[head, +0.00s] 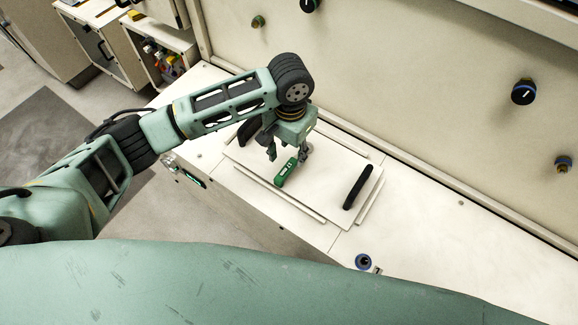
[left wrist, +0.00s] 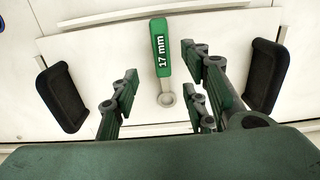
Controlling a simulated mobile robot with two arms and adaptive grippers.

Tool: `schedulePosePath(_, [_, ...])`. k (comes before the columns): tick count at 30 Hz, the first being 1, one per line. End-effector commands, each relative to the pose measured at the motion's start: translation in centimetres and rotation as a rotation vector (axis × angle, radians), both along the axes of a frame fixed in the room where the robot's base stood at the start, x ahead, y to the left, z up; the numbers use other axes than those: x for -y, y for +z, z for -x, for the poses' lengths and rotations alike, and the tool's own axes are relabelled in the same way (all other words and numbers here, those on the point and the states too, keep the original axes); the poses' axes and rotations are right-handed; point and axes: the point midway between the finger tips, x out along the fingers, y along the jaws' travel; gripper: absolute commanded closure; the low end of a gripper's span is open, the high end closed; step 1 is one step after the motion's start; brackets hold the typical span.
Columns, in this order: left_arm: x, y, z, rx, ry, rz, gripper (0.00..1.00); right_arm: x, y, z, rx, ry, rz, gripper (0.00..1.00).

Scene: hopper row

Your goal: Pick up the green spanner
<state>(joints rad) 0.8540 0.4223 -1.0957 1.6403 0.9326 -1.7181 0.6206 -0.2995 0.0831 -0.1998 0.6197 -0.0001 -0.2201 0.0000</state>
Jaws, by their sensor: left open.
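The green spanner (head: 286,173) lies on a white lid-like panel (head: 325,195) on the worktop. In the left wrist view the spanner (left wrist: 162,52) has a green handle marked "17 mm" and a grey ring end that points toward my gripper. My left gripper (head: 289,155) points down over the panel at the spanner. It is open, and in the left wrist view its fingers (left wrist: 160,92) stand on either side of the spanner's ring end, apart from it. In the head view the gripper hides part of the spanner. My right gripper is not in view.
Two black handles stand on the panel, one on the right (head: 357,187) and one on the left (head: 247,131), partly behind my arm. A wall with dark knobs (head: 523,92) rises behind. A blue-ringed round part (head: 363,261) sits on the worktop in front. The worktop to the right is mostly clear.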

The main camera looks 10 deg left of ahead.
Motion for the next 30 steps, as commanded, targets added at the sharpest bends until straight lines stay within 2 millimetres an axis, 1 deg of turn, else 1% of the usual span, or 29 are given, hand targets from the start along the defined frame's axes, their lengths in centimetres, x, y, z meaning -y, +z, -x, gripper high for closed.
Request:
schedulePosePath(8, [-0.2,-2.9,0.0,-0.002,0.003,-0.003,0.59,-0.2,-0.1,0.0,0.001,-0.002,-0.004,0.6])
schedulePosePath(15, [-0.4,-6.5,-0.1,-0.001,0.001,-0.003,0.59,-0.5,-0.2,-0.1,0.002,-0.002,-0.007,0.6])
schedulePosePath(18, [-0.4,-7.3,-0.1,0.0,0.001,-0.002,0.59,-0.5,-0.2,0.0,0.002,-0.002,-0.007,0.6])
schedulePosePath(26, [-0.4,-7.6,-0.1,0.002,0.0,-0.001,0.59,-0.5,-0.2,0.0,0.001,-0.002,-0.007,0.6])
schedulePosePath(30, [-0.4,-7.6,-0.1,0.002,0.0,-0.001,0.71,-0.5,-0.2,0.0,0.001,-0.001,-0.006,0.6])
